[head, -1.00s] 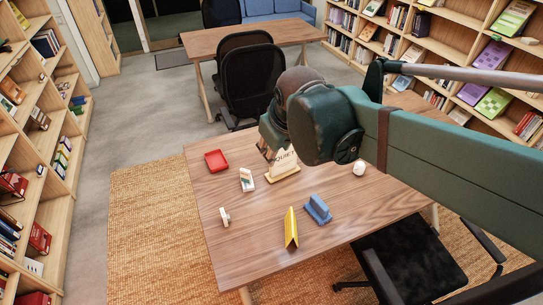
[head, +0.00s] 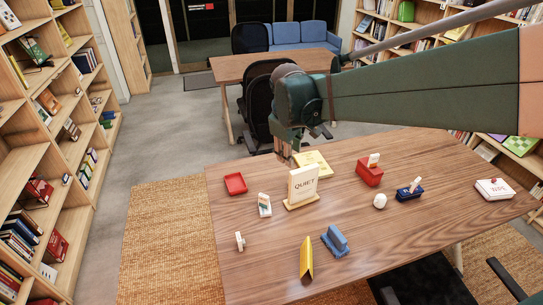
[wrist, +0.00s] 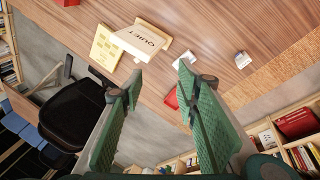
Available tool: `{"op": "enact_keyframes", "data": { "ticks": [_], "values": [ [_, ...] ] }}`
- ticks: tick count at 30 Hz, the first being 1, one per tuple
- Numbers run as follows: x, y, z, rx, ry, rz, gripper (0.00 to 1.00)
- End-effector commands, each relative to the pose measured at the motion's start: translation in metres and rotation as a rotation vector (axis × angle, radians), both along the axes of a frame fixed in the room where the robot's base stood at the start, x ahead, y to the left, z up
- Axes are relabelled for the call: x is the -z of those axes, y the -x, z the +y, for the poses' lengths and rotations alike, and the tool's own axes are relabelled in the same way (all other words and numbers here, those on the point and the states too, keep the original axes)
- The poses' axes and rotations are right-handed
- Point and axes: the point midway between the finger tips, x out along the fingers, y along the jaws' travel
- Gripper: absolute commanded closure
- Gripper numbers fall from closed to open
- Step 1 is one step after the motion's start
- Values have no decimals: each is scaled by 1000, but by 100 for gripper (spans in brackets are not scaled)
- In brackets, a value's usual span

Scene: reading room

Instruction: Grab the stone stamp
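No piece is clearly marked as the stone stamp. Small pale pieces that might be it are an upright piece (head: 240,242) at the table's left front, a rounded lump (head: 380,202) right of centre, and a block with a dark patch (head: 264,205) left of the QUIET sign (head: 303,184). My gripper (head: 284,153) is above the table's far side, behind the sign. In the wrist view my gripper (wrist: 160,75) is open with nothing between its fingertips. The sign (wrist: 142,40) lies ahead of the left finger; a pale piece (wrist: 242,60) is off to the right.
On the wooden table (head: 290,225) are a red tray (head: 236,184), a yellow pad (head: 314,163), a red box (head: 369,173), a blue holder (head: 410,191), a white WiFi block (head: 494,189), a yellow folded piece (head: 306,260) and a blue piece (head: 335,241). A black chair (head: 268,95) stands behind.

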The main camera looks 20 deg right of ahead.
Motion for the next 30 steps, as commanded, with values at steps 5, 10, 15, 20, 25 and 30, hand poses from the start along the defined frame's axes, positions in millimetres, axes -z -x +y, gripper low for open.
{"op": "enact_keyframes", "data": {
  "ticks": [5,10,15,20,25,30],
  "values": [
    [13,-28,-7,-50,34,47,68],
    [28,-52,-12,-98,64,93,68],
    [44,-75,-19,-147,92,139,68],
    [62,-97,-24,-192,116,183,68],
    [82,-119,-30,-240,140,230,68],
    [105,-139,-36,-289,162,279,68]
  ]
}}
